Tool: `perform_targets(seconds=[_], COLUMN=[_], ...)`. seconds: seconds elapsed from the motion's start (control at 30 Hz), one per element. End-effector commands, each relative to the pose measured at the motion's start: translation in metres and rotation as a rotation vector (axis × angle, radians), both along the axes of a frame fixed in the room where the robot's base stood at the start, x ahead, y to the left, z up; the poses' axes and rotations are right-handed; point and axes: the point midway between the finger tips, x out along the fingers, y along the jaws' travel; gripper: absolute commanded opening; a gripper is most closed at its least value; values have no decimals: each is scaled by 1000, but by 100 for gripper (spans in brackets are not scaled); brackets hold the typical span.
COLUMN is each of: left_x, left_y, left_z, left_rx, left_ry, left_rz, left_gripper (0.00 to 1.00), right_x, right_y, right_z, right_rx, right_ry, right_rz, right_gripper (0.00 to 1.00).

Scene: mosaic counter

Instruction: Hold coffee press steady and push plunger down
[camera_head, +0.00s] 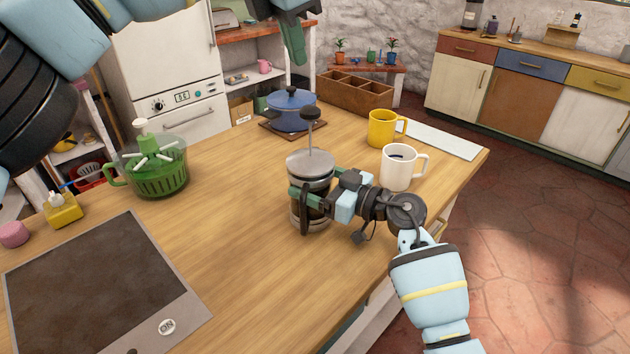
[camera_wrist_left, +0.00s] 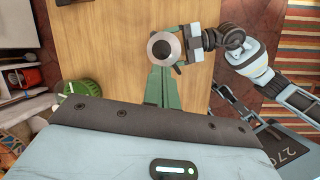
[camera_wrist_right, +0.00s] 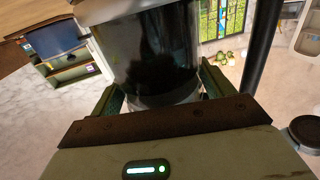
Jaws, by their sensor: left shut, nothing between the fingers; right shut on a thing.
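The coffee press (camera_head: 311,168) stands upright on the wooden counter, a glass and metal cylinder with dark contents. Its plunger rod stands tall above the silver lid, topped by a dark knob (camera_head: 310,113). My right gripper (camera_head: 301,209) is shut around the glass body from the right; the glass also fills the space between its fingers in the right wrist view (camera_wrist_right: 158,62). My left gripper (camera_head: 294,55) is shut and empty, pointing down, above and behind the knob in the picture. In the left wrist view the press (camera_wrist_left: 172,40) shows from above, just beyond the shut green fingertips.
A white mug (camera_head: 398,172) and a yellow mug (camera_head: 381,130) stand right of the press. A blue pot (camera_head: 291,108) is behind it. A green bowl (camera_head: 158,178) and a dark cooktop (camera_head: 95,285) are on the left. The counter left of the press is clear.

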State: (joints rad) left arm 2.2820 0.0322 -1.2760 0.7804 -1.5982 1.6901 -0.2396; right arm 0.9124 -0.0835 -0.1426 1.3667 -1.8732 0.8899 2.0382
Motion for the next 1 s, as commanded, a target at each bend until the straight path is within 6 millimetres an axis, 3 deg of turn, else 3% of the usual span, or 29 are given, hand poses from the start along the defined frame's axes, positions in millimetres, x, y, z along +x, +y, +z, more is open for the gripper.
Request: perform_targets(seconds=[1.0], left_x=[17], left_y=[-15], left_z=[-2], left_rx=[549], left_ry=[-304], left_rz=[-1484], left_gripper=[0], right_x=[0], right_y=[0], right_z=[-1], right_rx=[0], right_ry=[1], right_rz=[-1], right_gripper=[24])
